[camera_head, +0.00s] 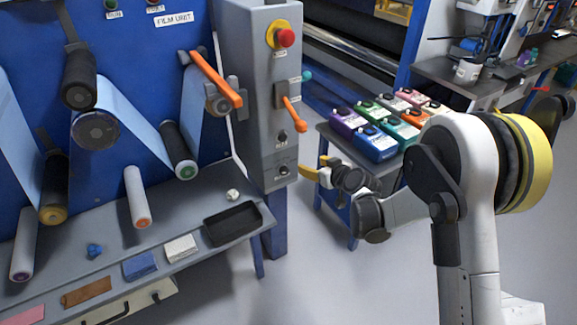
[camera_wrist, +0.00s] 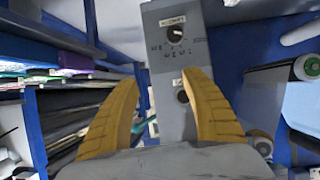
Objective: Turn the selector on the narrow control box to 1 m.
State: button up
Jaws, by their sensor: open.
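The narrow grey control box (camera_head: 262,90) stands in the middle of the head view. Low on its front is a black selector (camera_head: 282,137), with another dark knob (camera_head: 282,170) below it. The wrist view looks turned over: a round black selector (camera_wrist: 175,33) with marks around it is near the top, and a second dark knob (camera_wrist: 182,97) shows between my fingers. The scale and settings are too small to read. My gripper (camera_head: 308,173) has yellow fingers, is open and empty, and points toward the box's lower front, seemingly apart from it. Its fingers (camera_wrist: 163,79) also frame the box in the wrist view.
A red button (camera_head: 286,38) and an orange lever (camera_head: 293,114) stick out from the box above the selector. Film rollers (camera_head: 180,150) and a grey shelf (camera_head: 190,270) are at left. A stand with coloured boxes (camera_head: 375,143) is right of my gripper.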

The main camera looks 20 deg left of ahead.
jog(key=n+y, duration=0.1)
send_near(286, 172)
jog(key=b+x, duration=0.3)
jog(key=x, duration=0.6)
jog(key=shift+w+a+f, duration=0.15)
jog(key=shift+a, duration=0.1)
jog(key=shift+w+a+f+b, duration=0.1)
jog(key=shift+w+a+b, duration=0.25)
jog(key=shift+w+a, duration=0.1)
jog(key=c, duration=1.2)
